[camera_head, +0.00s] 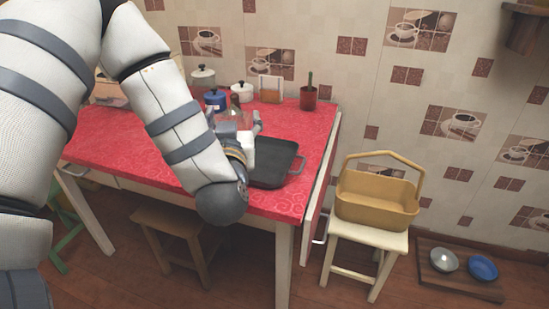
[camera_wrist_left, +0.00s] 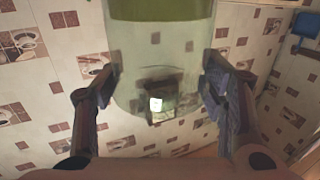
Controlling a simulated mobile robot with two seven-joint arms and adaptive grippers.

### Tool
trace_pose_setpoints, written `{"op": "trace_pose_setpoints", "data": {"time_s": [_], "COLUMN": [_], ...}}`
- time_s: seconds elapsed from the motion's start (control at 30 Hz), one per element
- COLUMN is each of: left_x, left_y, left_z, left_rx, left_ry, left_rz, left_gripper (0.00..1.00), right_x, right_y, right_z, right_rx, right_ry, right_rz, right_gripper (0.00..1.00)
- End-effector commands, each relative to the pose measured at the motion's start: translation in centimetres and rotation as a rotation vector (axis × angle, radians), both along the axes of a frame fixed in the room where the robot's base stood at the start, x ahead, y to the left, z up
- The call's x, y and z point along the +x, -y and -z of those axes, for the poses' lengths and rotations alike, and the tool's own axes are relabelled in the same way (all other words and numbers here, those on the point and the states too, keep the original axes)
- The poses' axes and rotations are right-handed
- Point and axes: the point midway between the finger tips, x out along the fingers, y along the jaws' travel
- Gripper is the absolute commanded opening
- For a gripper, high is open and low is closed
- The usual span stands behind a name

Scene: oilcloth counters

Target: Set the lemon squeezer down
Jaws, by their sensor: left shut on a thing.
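My left gripper (camera_head: 237,126) is over the red table, mostly hidden behind my own arm. In the left wrist view my left gripper (camera_wrist_left: 160,88) has a finger on each side of a see-through thing with a green band, which I take to be the lemon squeezer (camera_wrist_left: 160,40). The gripper is shut on it. Its far end is cut off by the picture edge. In the head view only a small clear part shows near the gripper, and I cannot tell whether it touches the table. My right gripper is in neither view.
A black pan (camera_head: 275,163) lies on the red table (camera_head: 135,140) just right of my gripper. Blue (camera_head: 215,98) and white (camera_head: 203,75) pots, a bottle and a potted cactus (camera_head: 308,97) stand behind. A yellow basket (camera_head: 375,200) sits on a stool. The table's left part looks clear.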

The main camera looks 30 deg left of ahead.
Motion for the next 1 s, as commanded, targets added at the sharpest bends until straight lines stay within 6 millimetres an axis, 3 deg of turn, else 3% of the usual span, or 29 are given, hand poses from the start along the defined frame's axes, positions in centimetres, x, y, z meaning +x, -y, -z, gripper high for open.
{"op": "trace_pose_setpoints", "data": {"time_s": [0.1,0.33,0.5,0.73,0.9,1.0], "left_x": [1.3,8.6,11.9,13.7,13.8,13.9], "left_y": [-0.3,-1.0,-1.3,-1.4,-1.4,-1.4], "left_z": [1.0,5.1,8.6,10.2,13.3,13.0], "left_rx": [-0.001,-0.001,0.001,0.000,0.001,0.000], "left_ry": [-0.003,-0.013,-0.013,-0.004,-0.006,0.002], "left_rz": [-0.006,-0.006,-0.004,-0.004,-0.004,-0.003], "left_gripper": [0.28,0.28,0.28,0.28,0.28,0.28], "right_x": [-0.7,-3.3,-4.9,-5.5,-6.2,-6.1], "right_y": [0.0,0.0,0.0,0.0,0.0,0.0], "right_z": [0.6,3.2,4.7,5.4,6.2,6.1], "right_rx": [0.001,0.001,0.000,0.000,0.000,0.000], "right_ry": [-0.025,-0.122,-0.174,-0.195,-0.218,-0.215], "right_rz": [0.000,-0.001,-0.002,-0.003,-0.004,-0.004], "right_gripper": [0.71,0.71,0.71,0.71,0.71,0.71]}}
